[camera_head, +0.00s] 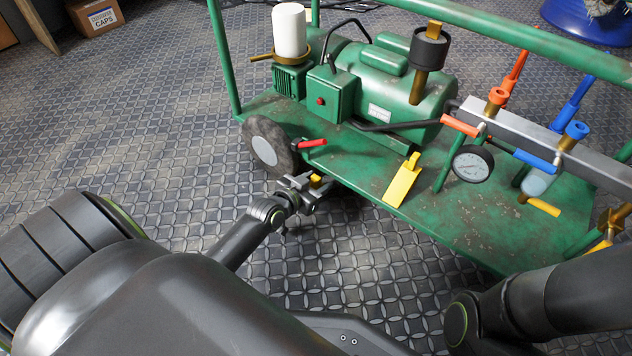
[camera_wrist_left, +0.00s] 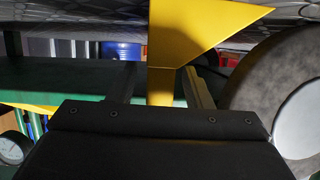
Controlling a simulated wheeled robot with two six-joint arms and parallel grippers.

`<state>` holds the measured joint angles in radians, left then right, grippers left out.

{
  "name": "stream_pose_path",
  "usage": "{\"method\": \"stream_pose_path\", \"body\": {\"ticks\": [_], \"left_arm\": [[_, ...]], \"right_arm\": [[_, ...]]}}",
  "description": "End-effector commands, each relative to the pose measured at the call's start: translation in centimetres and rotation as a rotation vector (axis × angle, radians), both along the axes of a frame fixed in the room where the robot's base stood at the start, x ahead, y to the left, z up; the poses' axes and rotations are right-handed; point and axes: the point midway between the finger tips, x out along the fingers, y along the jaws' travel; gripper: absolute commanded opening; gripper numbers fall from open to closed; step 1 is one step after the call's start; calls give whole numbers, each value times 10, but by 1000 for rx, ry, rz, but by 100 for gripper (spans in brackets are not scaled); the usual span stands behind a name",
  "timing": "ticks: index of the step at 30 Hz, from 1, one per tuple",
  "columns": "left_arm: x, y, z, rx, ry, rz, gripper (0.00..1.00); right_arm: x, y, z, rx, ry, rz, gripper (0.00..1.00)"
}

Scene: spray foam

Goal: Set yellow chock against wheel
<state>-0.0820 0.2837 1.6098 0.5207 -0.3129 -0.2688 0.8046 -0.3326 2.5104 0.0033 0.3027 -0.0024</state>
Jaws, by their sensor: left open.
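The yellow chock (camera_wrist_left: 205,35) shows in the left wrist view as a wedge with a narrow stem. In the head view only a small yellow bit (camera_head: 316,181) shows at my left gripper (camera_head: 308,190). That gripper (camera_wrist_left: 160,88) is open, with its fingers on either side of the stem and gaps visible on both sides. The wheel (camera_head: 270,146), dark with a pale hub, is just beyond the gripper under the cart's corner. In the wrist view the wheel (camera_wrist_left: 285,100) is right of the wedge; I cannot tell whether they touch. My right gripper is not in view.
The green cart (camera_head: 470,225) carries a compressor (camera_head: 400,95), a gauge (camera_head: 473,163) and hose valves. A red-handled part (camera_head: 311,143) juts out near the wheel. Patterned floor (camera_head: 150,130) is clear to the left.

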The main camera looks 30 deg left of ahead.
Motion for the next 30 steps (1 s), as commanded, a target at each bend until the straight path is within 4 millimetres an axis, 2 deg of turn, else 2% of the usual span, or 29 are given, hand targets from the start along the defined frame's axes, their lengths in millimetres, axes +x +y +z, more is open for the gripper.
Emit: {"method": "stream_pose_path", "body": {"ticks": [4,7,14,21,25,30], "left_arm": [[0,0,2,2,-1,-1,46],[-10,1,7,0,2,1,46],[-52,4,25,0,3,1,46],[-94,6,38,0,2,1,46],[-107,7,41,0,1,1,46],[-113,8,42,0,0,0,46]], "right_arm": [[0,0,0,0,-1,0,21],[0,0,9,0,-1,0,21],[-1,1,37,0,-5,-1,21],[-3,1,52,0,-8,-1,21],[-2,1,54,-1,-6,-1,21],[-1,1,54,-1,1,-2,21]]}}
